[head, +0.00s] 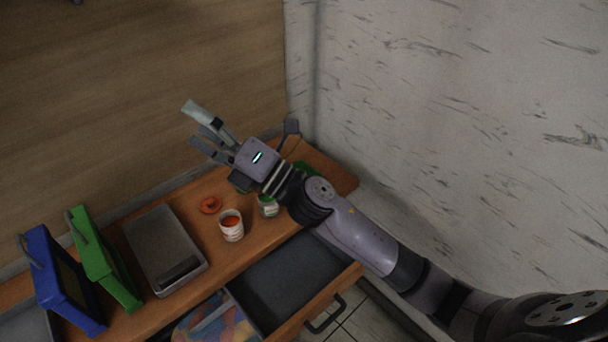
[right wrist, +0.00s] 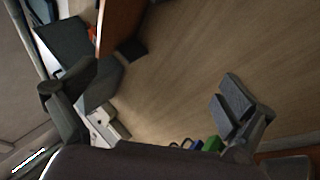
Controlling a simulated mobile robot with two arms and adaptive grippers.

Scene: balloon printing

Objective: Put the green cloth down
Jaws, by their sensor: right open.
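My right gripper (head: 200,128) is open and raised above the back of the wooden table, by the wood wall. In the right wrist view its two fingers (right wrist: 160,100) stand wide apart with nothing between them. No green cloth shows clearly. A small green patch (head: 307,168) lies on the table's right part, partly hidden by my right wrist; I cannot tell whether it is cloth. My left gripper is not in view.
A white pot with orange paint (head: 231,226), a green-paint pot (head: 268,206) and an orange lid (head: 210,205) stand on the table (head: 202,264). A grey tray (head: 160,240), green frame (head: 100,258) and blue frame (head: 62,280) are left. An open drawer (head: 290,273) juts out in front.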

